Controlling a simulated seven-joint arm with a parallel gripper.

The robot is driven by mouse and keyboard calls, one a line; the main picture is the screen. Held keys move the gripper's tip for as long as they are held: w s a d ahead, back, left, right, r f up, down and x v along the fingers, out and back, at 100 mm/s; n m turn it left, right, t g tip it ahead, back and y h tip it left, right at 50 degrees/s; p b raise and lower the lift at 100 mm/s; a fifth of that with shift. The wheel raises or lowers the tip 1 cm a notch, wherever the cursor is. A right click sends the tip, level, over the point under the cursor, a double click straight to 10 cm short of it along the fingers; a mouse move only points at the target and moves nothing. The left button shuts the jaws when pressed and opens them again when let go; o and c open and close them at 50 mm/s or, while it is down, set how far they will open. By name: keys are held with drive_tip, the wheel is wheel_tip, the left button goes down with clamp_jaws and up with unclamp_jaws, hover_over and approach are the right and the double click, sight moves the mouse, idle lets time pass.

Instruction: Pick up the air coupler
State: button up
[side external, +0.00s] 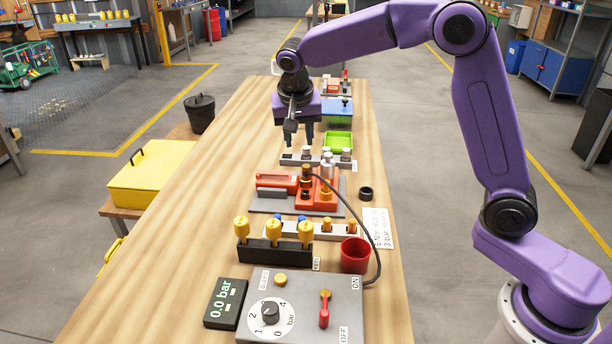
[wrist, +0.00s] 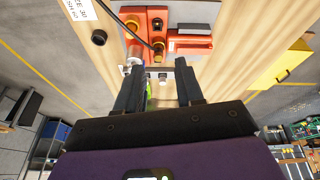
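The air coupler (side external: 307,172) appears to be the dark and brass fitting at the end of a black hose, standing on a red fixture (side external: 318,198). In the wrist view the coupler (wrist: 158,48) shows just beyond the fingertips, with the hose running to it. My gripper (side external: 299,141) points down above the far side of the fixture, higher than the coupler and apart from it.
A grey rack with silver fittings (side external: 345,153) stands just behind the fixture, close under my gripper. A silver cylinder (side external: 327,166) stands beside the coupler. The hose (side external: 372,236) curves right to the control box (side external: 300,300).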

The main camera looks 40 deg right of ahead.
drive_tip(key=w+d+m+h, duration=0.1)
drive_tip(key=w+d+m, duration=0.2)
drive_tip(key=w, duration=0.2)
drive_tip(key=m, duration=0.1)
approach(306, 166)
drive_tip(key=x, duration=0.5)
drive_tip(key=shift+w, duration=0.2)
drive_tip(key=shift+x, duration=2.6)
drive_tip(key=shift+s, duration=0.1)
clamp_jaws()
